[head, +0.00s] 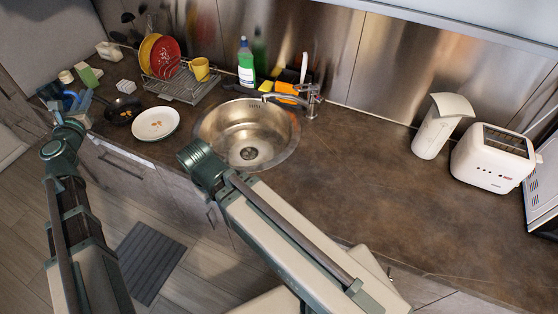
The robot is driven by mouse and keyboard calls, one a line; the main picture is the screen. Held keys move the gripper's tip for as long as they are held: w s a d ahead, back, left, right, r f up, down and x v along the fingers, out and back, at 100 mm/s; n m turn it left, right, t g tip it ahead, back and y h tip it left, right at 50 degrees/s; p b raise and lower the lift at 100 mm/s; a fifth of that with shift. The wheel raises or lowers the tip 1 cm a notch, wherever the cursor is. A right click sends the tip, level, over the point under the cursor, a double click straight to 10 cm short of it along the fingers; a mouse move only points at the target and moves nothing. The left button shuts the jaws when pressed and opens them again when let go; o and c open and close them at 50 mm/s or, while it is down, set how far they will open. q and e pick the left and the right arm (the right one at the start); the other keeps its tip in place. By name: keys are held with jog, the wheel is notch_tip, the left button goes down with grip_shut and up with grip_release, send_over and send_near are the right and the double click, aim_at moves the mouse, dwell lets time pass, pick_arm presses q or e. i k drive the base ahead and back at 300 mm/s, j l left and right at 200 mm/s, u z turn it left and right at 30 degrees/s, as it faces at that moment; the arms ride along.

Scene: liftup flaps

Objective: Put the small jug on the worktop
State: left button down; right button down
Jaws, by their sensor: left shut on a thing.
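My left gripper (71,110) is at the far left, by the worktop's left front edge. It is shut on a small blue thing (70,101), which I take for the small jug; the fingers and wrist hide much of it and its outline is unclear. The brown worktop (350,180) runs from the left to the right of the view. My right arm reaches in from the bottom to the sink's front edge; its fingers do not show.
A black pan (122,108), a white plate (155,123) and a dish rack (185,87) stand left of the sink (247,132). A white pitcher-like vessel (440,127) and a toaster (492,158) stand at the right. The worktop between sink and pitcher is clear.

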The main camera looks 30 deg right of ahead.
aim_at(357, 180)
jog(key=k+l, duration=0.1)
jog(key=k, duration=0.4)
jog(key=k+l, duration=0.15)
jog(key=k, duration=0.4)
jog(key=z, duration=1.6)
